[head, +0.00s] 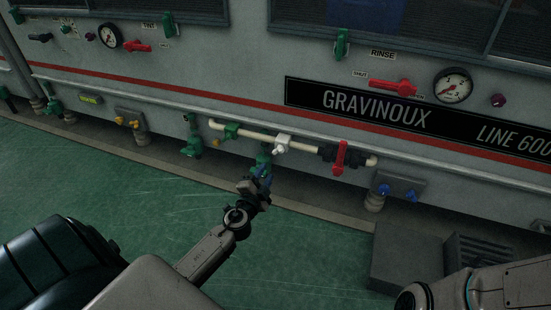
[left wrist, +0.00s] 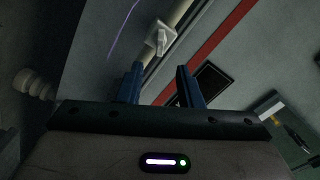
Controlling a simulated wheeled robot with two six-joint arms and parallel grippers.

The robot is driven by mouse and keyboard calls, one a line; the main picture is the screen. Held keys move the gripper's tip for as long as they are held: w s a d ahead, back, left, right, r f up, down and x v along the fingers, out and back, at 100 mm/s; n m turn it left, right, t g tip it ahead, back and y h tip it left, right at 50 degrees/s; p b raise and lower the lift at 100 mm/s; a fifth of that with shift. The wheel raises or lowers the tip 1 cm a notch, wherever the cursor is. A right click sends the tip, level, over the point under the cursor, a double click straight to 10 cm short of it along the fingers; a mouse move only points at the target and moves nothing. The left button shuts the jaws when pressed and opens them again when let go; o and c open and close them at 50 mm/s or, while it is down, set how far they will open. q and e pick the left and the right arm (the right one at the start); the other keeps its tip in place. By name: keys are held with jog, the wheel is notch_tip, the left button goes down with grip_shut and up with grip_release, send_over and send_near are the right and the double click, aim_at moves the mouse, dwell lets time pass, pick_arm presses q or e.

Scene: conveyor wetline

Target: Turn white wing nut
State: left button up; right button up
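The white wing nut (head: 281,146) sits on a cream pipe (head: 255,134) that runs along the front of the machine. In the left wrist view the wing nut (left wrist: 160,39) shows ahead of the fingers, slightly above the gap between them. My left gripper (head: 263,174) is below and a little left of the wing nut in the head view, apart from it. In the left wrist view my left gripper (left wrist: 160,70) has two blue fingers standing apart with nothing between them. My right gripper is out of view.
On the same pipe a green fitting (head: 231,131) is left of the nut and a red valve handle (head: 340,157) is right. Blue knobs (head: 397,191) are farther right. Green floor (head: 300,245) is open in front.

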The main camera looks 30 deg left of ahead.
aim_at(277, 153)
pick_arm(q)
jog(key=x, duration=0.9)
jog(key=shift+w, duration=0.4)
grip_shut()
